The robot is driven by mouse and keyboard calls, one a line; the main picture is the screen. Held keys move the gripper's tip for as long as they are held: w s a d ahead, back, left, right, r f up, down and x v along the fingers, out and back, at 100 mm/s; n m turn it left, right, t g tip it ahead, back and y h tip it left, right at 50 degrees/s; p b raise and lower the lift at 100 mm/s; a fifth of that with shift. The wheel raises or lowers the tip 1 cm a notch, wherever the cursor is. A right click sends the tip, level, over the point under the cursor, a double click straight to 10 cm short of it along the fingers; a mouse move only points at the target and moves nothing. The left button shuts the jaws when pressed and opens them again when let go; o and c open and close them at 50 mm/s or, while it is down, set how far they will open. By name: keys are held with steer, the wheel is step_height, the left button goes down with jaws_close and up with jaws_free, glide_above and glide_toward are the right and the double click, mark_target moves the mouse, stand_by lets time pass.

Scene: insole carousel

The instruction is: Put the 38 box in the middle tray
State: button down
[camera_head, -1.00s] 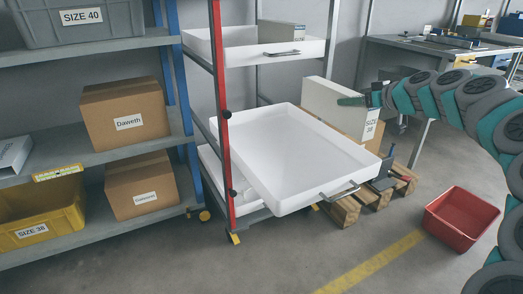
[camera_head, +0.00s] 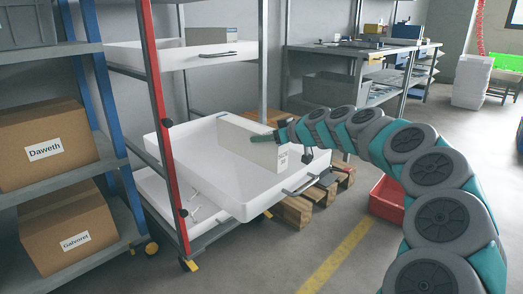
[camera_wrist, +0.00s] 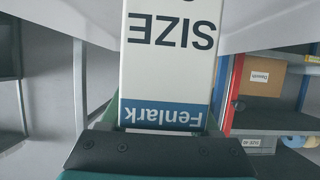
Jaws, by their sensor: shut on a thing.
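The white 38 box (camera_head: 236,140) is upright over the right part of the pulled-out white middle tray (camera_head: 205,193). Its labelled end (camera_head: 282,158) faces front right, with the number too small to read now. I cannot tell whether its underside touches the tray. My gripper (camera_head: 265,138) is shut on the box near its top at the labelled end. In the wrist view the box (camera_wrist: 170,70) lies between the fingers, with "SIZE" and "Fenlark" upside down and the number cut off at the top. The tray's handle (camera_head: 300,188) is at its front right.
An upper tray (camera_head: 150,54) holds a grey-white box (camera_head: 211,35). A lower tray (camera_head: 160,200) lies beneath. The red rack post (camera_head: 165,120) stands left of the middle tray. A pallet (camera_head: 294,210) and a red bin (camera_head: 386,200) are at the right.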

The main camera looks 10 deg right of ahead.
mark_target(283, 146)
steer(key=shift+f, duration=1.85)
steer(key=shift+f+b, duration=0.15)
steer(key=shift+b, duration=0.25)
steer(key=shift+c, duration=0.6)
jaws_free()
steer(key=shift+s+d+r, duration=0.15)
steer(key=shift+s+r, duration=0.05)
steer(key=shift+r, duration=0.1)
steer(key=p+v, duration=0.1)
steer(key=v, duration=1)
steer(key=shift+s+d+r, duration=0.1)
steer(key=shift+s, duration=0.15)
